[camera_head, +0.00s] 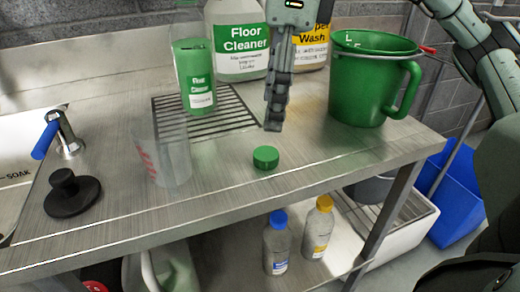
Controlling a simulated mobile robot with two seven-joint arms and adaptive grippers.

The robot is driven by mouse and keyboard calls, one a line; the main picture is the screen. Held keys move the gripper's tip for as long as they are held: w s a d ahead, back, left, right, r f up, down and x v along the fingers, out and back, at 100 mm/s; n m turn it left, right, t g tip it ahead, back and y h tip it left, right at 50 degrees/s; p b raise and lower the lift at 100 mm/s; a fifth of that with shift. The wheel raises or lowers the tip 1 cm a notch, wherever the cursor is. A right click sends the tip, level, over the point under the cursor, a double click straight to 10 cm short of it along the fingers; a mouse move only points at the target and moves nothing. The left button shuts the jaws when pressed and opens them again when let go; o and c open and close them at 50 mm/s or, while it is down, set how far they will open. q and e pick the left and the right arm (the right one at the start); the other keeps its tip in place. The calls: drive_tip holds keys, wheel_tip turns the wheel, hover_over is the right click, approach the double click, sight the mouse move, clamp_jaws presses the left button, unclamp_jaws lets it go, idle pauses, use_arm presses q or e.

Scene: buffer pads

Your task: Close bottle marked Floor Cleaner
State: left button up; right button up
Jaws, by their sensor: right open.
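A small green bottle labelled Floor Cleaner (196,75) stands upright on the slotted drain area of the steel counter. A larger white jug, also labelled Floor Cleaner (236,38), stands behind it to the right. A round green cap (265,158) lies on the bare counter towards its front edge. My right gripper (273,122) points down from the top of the picture, open and empty, seen nearly edge-on. Its fingertips are above and slightly right of the cap, apart from it, and right of the small bottle. My left gripper is out of view.
A clear measuring cup (165,158) stands left of the cap. A green bucket (368,80) and a Wash jug (313,48) stand at the back right. Several containers sit below the counter.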

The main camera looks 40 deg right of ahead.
sight(266, 153)
drive_tip(key=shift+a+f, duration=0.15)
drive_tip(key=shift+f, duration=1.15)
drive_tip(key=shift+a+f, duration=0.2)
drive_tip(key=shift+f, duration=1.1)
drive_tip(key=shift+a+f, duration=0.15)
drive_tip(key=shift+f, duration=1.15)
drive_tip(key=c, duration=0.8)
